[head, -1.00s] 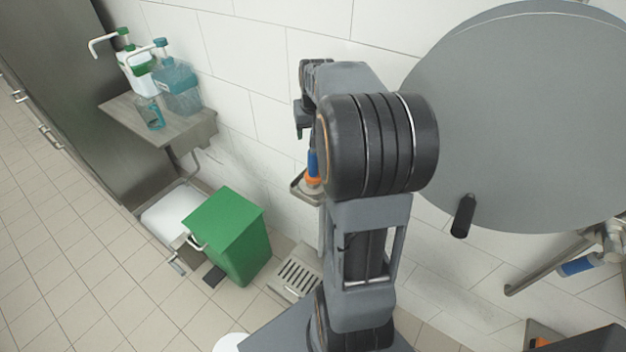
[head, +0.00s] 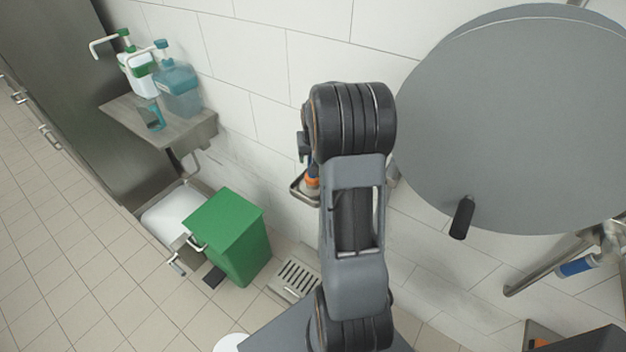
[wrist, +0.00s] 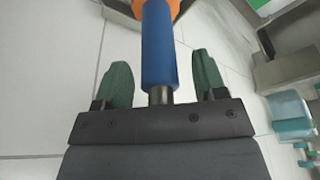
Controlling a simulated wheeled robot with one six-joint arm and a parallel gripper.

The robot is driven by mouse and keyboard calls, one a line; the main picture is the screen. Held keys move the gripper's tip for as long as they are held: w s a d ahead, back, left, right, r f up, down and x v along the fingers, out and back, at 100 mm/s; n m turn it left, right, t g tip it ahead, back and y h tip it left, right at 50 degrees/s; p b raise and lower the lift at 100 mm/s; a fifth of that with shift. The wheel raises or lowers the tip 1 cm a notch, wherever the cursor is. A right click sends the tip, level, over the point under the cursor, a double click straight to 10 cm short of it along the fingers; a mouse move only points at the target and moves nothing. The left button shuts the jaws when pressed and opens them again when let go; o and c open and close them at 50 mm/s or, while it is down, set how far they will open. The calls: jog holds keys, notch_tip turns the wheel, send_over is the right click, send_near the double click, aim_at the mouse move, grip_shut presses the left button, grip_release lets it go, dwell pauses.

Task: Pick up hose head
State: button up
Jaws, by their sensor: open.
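The hose head has a blue grip (wrist: 158,45) and an orange part (wrist: 162,4), which meets the top edge of the wrist view. My gripper (wrist: 160,75) is open, with one green finger on each side of the blue grip. Gaps show between the grip and both fingers, and neither finger appears to touch it. In the head view, a bit of the orange part (head: 312,182) shows beside a small metal holder (head: 300,192) at the wall. My arm hides most of the hose head there.
A large grey round lid (head: 510,120) with a black handle is right of my arm. A green bin (head: 228,235) stands on the floor at left. A wall shelf (head: 185,130) holds pump bottles. A second blue-gripped piece (head: 577,266) is at lower right.

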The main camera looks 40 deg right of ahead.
jog(key=shift+x, duration=0.8)
jog(key=c, duration=0.9)
jog(key=shift+c, duration=0.6)
jog(key=shift+r, duration=0.2)
